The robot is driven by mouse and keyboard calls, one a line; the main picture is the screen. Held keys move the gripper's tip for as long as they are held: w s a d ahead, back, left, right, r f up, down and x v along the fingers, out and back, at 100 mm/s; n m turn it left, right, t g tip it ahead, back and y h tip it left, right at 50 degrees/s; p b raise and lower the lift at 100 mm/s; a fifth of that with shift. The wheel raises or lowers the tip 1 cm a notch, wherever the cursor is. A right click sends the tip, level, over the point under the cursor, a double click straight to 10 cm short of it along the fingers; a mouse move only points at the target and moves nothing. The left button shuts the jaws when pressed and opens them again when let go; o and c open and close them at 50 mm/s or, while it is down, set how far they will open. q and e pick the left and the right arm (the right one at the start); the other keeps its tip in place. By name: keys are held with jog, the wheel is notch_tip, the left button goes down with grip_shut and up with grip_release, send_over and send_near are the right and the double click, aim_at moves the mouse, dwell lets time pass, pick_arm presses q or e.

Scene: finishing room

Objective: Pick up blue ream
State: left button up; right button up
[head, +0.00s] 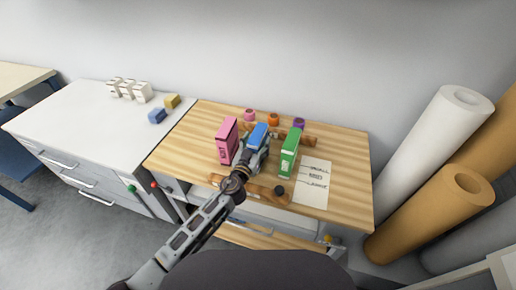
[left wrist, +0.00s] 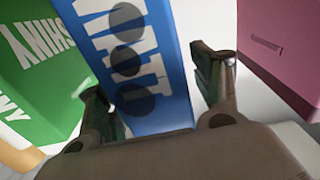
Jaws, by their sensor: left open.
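The blue ream (head: 259,133) stands upright on the wooden tabletop between a pink ream (head: 226,142) and a green ream (head: 289,152). My left gripper (head: 249,159) is just in front of the blue ream and hides its lower part in the head view. In the left wrist view, my left gripper (left wrist: 150,80) is open, with one finger on each side of the blue ream (left wrist: 165,75). White lettering and dark round marks show on its face. I cannot tell whether the fingers touch it. My right gripper is not in view.
The green ream (left wrist: 45,60) and pink ream (left wrist: 280,45) flank the fingers closely. Pink (head: 249,114), orange (head: 273,119) and purple (head: 298,123) items stand behind. A printed sheet (head: 313,185) lies right. A white cabinet (head: 75,125) stands left; large rolls (head: 430,215) stand right.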

pick_arm(q)
jog(key=shift+x, duration=0.8)
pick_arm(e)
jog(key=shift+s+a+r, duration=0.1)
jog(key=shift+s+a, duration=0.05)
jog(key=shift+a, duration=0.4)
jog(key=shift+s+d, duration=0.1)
pick_arm(q)
jog(key=c, duration=1.4)
jog(key=shift+r, duration=0.1)
grip_shut()
